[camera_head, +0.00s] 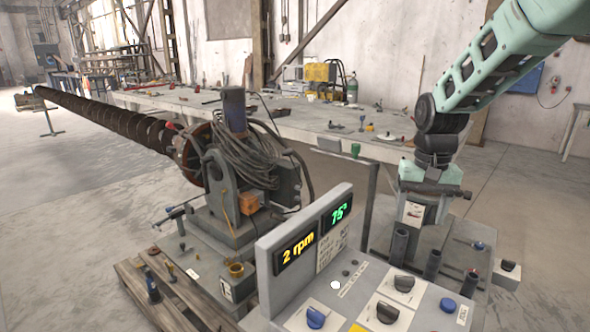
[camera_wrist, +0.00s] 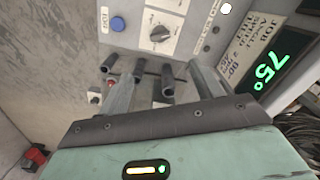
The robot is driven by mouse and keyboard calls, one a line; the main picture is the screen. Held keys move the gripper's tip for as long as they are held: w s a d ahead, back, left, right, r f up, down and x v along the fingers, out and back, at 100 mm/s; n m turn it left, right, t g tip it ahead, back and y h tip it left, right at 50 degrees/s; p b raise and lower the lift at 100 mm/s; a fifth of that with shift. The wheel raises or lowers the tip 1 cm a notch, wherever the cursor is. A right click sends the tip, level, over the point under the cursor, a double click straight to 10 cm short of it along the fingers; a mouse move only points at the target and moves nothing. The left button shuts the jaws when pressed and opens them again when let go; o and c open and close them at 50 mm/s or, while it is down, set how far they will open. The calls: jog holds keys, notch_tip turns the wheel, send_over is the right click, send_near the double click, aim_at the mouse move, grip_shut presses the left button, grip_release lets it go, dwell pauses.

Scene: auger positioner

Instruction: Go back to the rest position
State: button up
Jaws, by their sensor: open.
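My gripper (camera_head: 425,218) hangs from the mint-green arm at the right of the head view, pointing down behind the control console (camera_head: 346,200). In the wrist view its two grey fingers (camera_wrist: 163,82) are spread apart with nothing held between them. Several dark upright tubes (camera_head: 398,247) stand just below and beside the gripper; they also show near the fingertips in the wrist view (camera_wrist: 167,80). I cannot tell whether the fingers touch them. The console's yellow display (camera_head: 298,254) reads "2 rpm" and its green display (camera_head: 338,214) reads "75°".
The console top has a blue knob (camera_head: 316,317), dark knobs (camera_head: 404,283) and a blue button (camera_head: 447,305). A long auger (camera_head: 100,118) runs left from a cabled drive unit (camera_head: 240,150). A cluttered workbench (camera_head: 300,122) stands behind. The floor at left (camera_head: 50,220) is clear.

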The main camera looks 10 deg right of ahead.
jog(key=s+a+n, duration=0.3)
jog(key=s+a, duration=0.2)
jog(key=a, duration=0.4)
jog(key=s+a+n, duration=0.4)
jog(key=s+a, duration=0.2)
jog(key=a, duration=0.3)
jog(key=s+a+f+n, duration=0.1)
jog(key=s+a+n, duration=0.2)
jog(key=s, duration=0.3)
jog(key=s+a+n, duration=0.2)
jog(key=s+a, duration=0.1)
jog(key=s, duration=0.4)
jog(key=shift+s+a+f+n+y, duration=0.15)
jog(key=shift+a+f+n+y, duration=0.15)
jog(key=shift+f+n, duration=0.1)
